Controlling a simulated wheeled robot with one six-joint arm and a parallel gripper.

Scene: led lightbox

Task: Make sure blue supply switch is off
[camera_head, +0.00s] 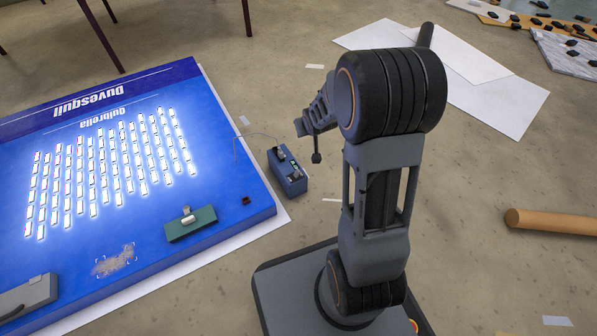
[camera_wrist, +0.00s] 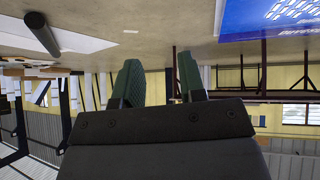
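The blue supply (camera_head: 287,174) is a small box on the floor beside the right edge of the large blue lightbox panel (camera_head: 235,178). Small grey and dark fittings sit on its top, with a tiny green spot near the middle. Its switch position is too small to tell. A thin wire arches from near it toward the panel. My gripper shows in the wrist view (camera_wrist: 160,82), with two green-padded fingers apart and nothing between them. In the head view, my wrist is above and right of the supply, and the fingers cannot be made out clearly.
The panel's many small LEDs are lit white. A green block with a white switch (camera_head: 190,223) and a grey box (camera_head: 27,297) sit on the panel. White sheets (camera_head: 490,100) and a brown tube (camera_head: 550,221) lie on the floor. Bare floor surrounds the supply's right side.

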